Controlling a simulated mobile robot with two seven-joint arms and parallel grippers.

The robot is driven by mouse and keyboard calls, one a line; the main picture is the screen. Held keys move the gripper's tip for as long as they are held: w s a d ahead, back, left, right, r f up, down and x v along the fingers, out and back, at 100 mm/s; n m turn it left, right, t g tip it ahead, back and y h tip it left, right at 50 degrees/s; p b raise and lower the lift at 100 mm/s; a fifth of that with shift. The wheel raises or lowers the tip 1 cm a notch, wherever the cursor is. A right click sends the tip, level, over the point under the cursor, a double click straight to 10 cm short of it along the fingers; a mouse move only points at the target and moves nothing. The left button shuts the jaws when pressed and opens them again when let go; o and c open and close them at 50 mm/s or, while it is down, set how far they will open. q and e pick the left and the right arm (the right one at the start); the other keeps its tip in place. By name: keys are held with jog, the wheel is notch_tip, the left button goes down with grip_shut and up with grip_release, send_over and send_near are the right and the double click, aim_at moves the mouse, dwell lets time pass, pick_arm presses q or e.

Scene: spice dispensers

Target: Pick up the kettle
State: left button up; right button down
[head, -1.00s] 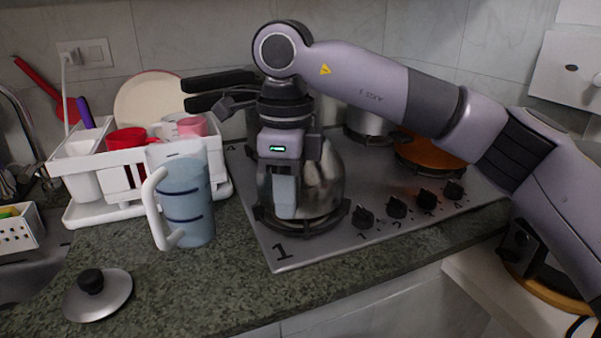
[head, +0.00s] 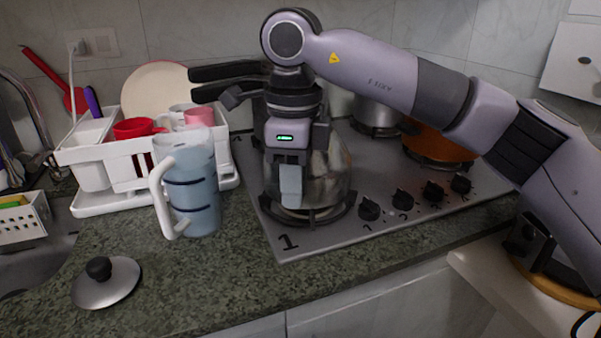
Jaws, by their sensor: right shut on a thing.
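The kettle (head: 330,176) is a shiny metal, round-bodied vessel on the front left burner of the stove. My right gripper (head: 291,185) comes down over the kettle's near left side and hides part of its body and its top. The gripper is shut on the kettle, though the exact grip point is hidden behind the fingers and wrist. The kettle looks upright and still at the burner grate. A round metal lid with a black knob (head: 106,282) lies on the counter at the left. My left gripper is not in view.
A blue-tinted measuring jug (head: 194,196) with a white handle stands left of the stove. A white dish rack (head: 110,150) with cups and a plate is behind it. A pot (head: 376,114) and an orange pan (head: 437,146) sit on other burners.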

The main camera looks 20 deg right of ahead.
jog(key=shift+r, duration=0.25)
